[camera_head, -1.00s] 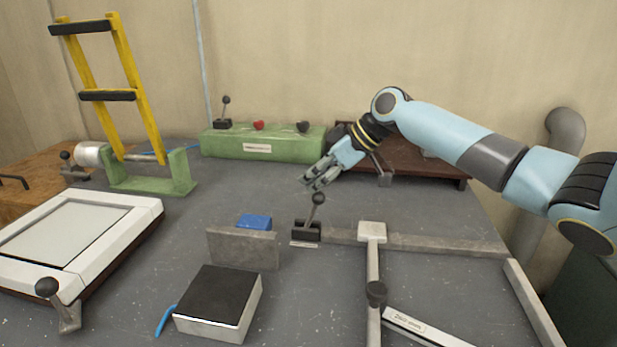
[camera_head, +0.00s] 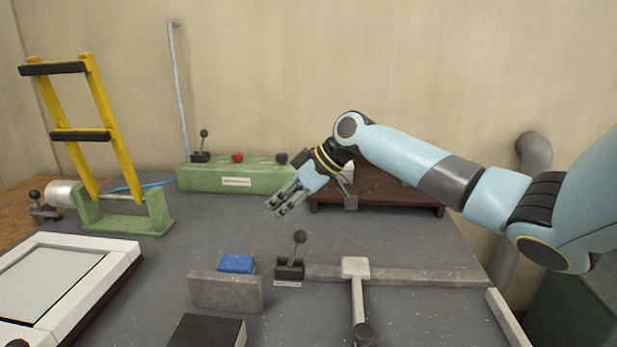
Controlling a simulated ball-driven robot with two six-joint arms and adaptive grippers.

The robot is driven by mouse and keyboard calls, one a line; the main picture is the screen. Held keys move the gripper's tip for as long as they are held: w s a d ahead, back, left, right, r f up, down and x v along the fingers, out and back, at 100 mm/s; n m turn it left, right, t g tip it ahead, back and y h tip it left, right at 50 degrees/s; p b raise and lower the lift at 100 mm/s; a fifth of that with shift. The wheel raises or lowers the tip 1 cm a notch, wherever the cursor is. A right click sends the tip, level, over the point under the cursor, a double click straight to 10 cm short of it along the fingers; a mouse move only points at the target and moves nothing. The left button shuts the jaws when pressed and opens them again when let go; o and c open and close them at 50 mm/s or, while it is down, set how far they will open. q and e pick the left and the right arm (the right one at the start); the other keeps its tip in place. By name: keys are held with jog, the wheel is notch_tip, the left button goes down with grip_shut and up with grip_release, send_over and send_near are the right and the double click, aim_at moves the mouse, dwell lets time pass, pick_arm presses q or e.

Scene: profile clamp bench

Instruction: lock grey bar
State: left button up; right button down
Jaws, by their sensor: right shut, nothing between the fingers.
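A black clamp lever with a ball knob (camera_head: 300,237) stands on a small dark base (camera_head: 289,269), tilted slightly right. A long grey bar (camera_head: 430,277) runs right from beside this base. A short, thick grey block (camera_head: 225,292) stands left of the base; I cannot tell for certain which grey piece is the task's bar. My right gripper (camera_head: 285,206) is shut and empty, above and slightly left of the knob in the picture, apparently apart from it. My left gripper is out of view.
A blue block (camera_head: 237,264) sits behind the grey block. A green control box (camera_head: 225,179) and a brown platform (camera_head: 390,190) stand at the back. A yellow frame (camera_head: 108,140) and a white-edged panel (camera_head: 100,262) are left. A pale cross-piece (camera_head: 355,267) lies over the long bar.

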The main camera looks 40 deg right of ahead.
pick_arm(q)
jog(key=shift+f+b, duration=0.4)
pick_arm(e)
jog(key=s+d+r, duration=0.5)
jog(key=s, duration=0.1)
jog(key=shift+s, duration=0.35)
jog(key=shift+r, duration=0.1)
jog(key=shift+a, duration=0.1)
